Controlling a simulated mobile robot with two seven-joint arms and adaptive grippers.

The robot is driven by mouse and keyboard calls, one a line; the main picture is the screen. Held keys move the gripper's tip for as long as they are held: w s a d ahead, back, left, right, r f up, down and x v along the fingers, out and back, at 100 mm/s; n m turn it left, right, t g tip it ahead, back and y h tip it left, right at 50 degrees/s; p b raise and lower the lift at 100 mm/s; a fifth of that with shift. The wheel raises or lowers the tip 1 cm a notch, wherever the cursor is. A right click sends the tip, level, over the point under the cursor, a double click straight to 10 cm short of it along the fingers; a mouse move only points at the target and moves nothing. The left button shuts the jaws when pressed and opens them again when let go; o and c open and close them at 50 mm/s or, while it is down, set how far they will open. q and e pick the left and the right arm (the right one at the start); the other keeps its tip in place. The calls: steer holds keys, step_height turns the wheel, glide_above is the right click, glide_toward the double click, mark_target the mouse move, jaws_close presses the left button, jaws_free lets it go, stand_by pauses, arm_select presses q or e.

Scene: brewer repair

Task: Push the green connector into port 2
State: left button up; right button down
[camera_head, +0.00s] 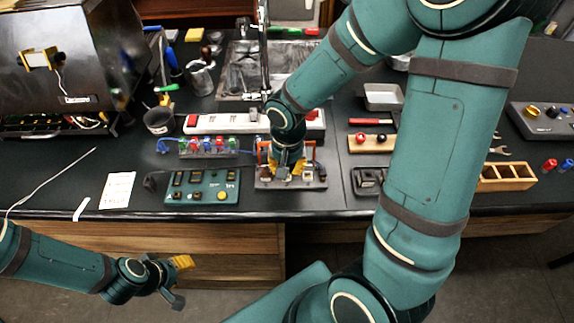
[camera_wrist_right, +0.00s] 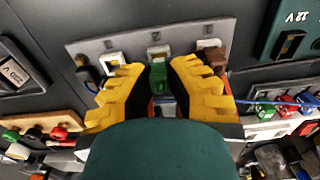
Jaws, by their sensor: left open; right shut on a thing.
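My right gripper (camera_wrist_right: 158,88) has its yellow fingers closed around the green connector (camera_wrist_right: 157,76) in the right wrist view. The connector lies right at the pale middle port (camera_wrist_right: 157,51) of the grey port board (camera_wrist_right: 185,33); how deep it sits in it I cannot tell. A white connector or port (camera_wrist_right: 112,59) and a brown one (camera_wrist_right: 211,54) are on either side. In the head view my right gripper (camera_head: 289,169) is over the board (camera_head: 262,182), and the green connector is hidden there. My left gripper (camera_head: 178,274) is open and empty, in front of the bench.
A green control box (camera_head: 202,188) stands left of the board. Behind are a rack of coloured connectors (camera_head: 208,147) and a white power strip (camera_head: 230,124). A wooden tray (camera_head: 508,177) is at the right. My right arm covers part of the bench.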

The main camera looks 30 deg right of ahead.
steer(key=shift+f+b, duration=0.7)
steer(key=shift+b, duration=0.45)
stand_by(1.8)
steer(key=c, duration=1)
jaws_free()
steer(key=shift+o, duration=0.2)
steer(key=shift+r, duration=0.1)
step_height(320, 180, up, 12)
steer(key=shift+s+f, duration=0.1)
